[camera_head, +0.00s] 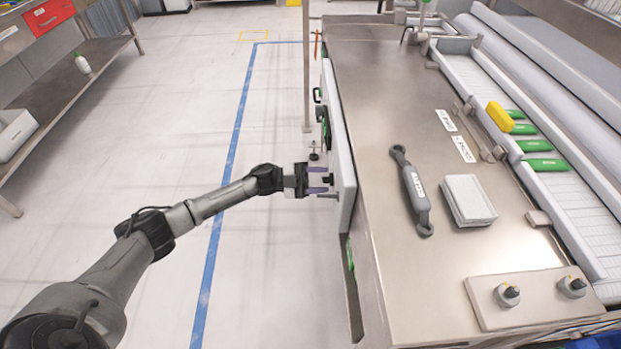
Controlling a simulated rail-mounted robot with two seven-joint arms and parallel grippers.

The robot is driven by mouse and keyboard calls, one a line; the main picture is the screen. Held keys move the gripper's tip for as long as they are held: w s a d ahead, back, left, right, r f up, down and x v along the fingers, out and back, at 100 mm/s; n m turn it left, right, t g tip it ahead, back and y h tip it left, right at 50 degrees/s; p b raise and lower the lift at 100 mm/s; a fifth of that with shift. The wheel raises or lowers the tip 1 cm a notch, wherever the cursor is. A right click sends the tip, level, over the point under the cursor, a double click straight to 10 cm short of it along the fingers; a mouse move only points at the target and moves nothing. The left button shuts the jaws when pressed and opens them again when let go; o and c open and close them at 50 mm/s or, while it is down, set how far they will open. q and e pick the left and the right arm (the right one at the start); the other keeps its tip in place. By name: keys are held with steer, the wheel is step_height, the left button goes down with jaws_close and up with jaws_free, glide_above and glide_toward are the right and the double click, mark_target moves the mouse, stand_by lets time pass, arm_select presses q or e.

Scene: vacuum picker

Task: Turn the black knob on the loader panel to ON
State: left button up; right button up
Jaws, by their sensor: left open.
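The light grey loader panel (343,172) stands upright along the left side of the steel table and is seen nearly edge-on. A small black knob (327,180) sticks out from its left face. My left gripper (321,182) reaches in from the left at the height of the knob. Its two purple fingers are open and apart, one on the far side and one on the near side of the knob. I cannot tell whether they touch it. The knob's pointer and the ON mark are hidden at this angle. My right gripper is out of view.
The steel table (385,90) holds a grey handled tool (415,195), a white pad (467,200) and a plate with two dials (530,297). Green packs and a yellow block (499,116) lie along the conveyor. The floor to the left is clear.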

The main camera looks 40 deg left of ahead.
arm_select(q)
steer(key=p+v, duration=0.2)
steer(key=v, duration=1.1)
steer(key=shift+s+a, duration=0.2)
steer(key=shift+a, duration=0.05)
steer(key=shift+f, duration=0.1)
